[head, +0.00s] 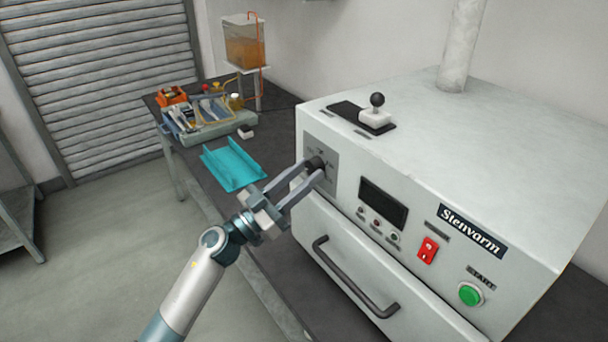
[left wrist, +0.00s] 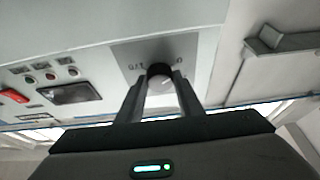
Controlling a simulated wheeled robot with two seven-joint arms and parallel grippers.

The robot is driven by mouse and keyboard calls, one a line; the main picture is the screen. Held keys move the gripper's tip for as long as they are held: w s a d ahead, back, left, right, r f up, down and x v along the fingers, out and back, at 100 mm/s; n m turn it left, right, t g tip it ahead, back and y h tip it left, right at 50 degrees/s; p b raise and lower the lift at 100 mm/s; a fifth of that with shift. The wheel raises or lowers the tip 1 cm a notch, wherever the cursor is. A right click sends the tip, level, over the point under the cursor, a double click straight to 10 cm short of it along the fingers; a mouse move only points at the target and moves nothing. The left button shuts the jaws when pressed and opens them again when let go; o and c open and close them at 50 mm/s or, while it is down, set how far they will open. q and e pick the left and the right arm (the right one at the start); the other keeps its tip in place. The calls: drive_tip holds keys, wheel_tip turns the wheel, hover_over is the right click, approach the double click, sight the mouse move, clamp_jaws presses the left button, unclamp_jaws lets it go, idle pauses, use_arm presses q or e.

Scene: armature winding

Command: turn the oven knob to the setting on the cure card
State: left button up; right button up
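The oven knob (head: 316,162) is a dark round knob on a grey dial plate at the left of the oven's front. My left gripper (head: 312,169) reaches it from the front left, one finger on each side. In the left wrist view the knob (left wrist: 160,74) fills the gap between the fingertips (left wrist: 161,82), and they appear to touch it. A light pointer mark shows on its face; the dial marks are too small to read. The oven (head: 440,170) is a white box labelled Stenvarm. I cannot make out a cure card. My right gripper is out of view.
The oven front has a dark display (head: 383,202), a red switch (head: 427,250), a green start button (head: 470,294) and a door handle (head: 355,278) below. A black-knobbed device (head: 376,114) sits on top. A teal tray (head: 234,164) lies on the dark bench behind my left gripper.

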use_arm(q)
drive_tip(key=shift+c, duration=0.9)
